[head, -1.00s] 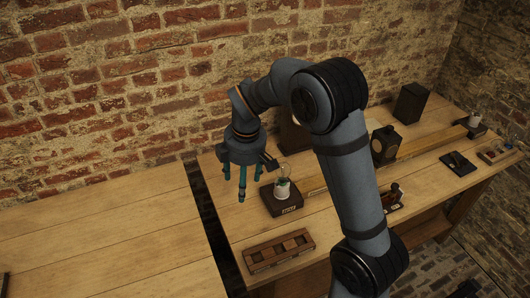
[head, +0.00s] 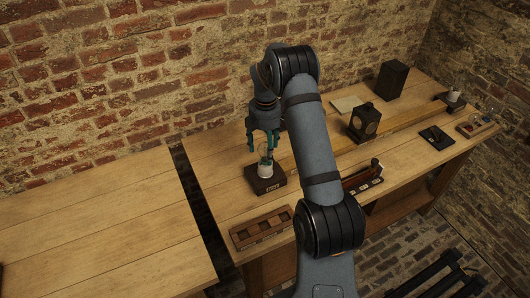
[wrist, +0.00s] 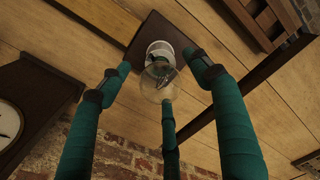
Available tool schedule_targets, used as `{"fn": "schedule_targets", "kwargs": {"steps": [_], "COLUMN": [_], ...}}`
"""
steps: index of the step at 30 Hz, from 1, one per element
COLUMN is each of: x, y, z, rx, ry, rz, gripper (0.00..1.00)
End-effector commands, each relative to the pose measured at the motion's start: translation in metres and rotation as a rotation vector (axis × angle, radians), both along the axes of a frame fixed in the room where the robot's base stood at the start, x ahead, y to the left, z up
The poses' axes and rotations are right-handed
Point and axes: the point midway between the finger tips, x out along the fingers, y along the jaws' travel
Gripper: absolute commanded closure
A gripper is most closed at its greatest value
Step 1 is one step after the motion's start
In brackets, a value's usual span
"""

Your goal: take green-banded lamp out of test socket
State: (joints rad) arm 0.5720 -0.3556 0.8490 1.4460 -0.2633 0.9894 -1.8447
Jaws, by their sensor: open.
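The lamp (head: 265,156) is a clear glass bulb standing upright in the white test socket on a dark block (head: 266,181). The wrist view shows the bulb (wrist: 157,82) end-on, with the white socket (wrist: 160,49) behind it. I cannot make out its green band clearly from here. My gripper (head: 262,143) is above the lamp, pointing down, with its teal fingers spread around the bulb. In the wrist view the fingers (wrist: 160,78) stand apart from the glass, so the gripper is open and empty.
A wooden tray with compartments (head: 238,240) lies in front of the socket block. A dark boxed instrument (head: 364,122) and a tall black box (head: 393,80) stand to the right. The bench left of the dark strip (head: 197,205) is clear.

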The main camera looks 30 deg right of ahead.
Motion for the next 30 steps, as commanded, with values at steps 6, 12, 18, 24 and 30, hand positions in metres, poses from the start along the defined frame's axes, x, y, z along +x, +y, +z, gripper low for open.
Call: {"fn": "schedule_targets", "kwargs": {"steps": [6,12,18,24,30], "x": [0.0,0.0,0.0,0.0,0.0], "y": [0.001,0.001,0.001,0.001,0.001], "z": [-0.024,-0.032,-0.032,-0.031,-0.031], "rx": [0.0,0.0,0.0,0.0,0.0], "ry": [0.001,-0.001,-0.001,-0.001,-0.001], "rz": [0.001,0.001,0.001,0.001,0.001], "gripper": [0.37,0.37,0.38,0.49,0.61]}}
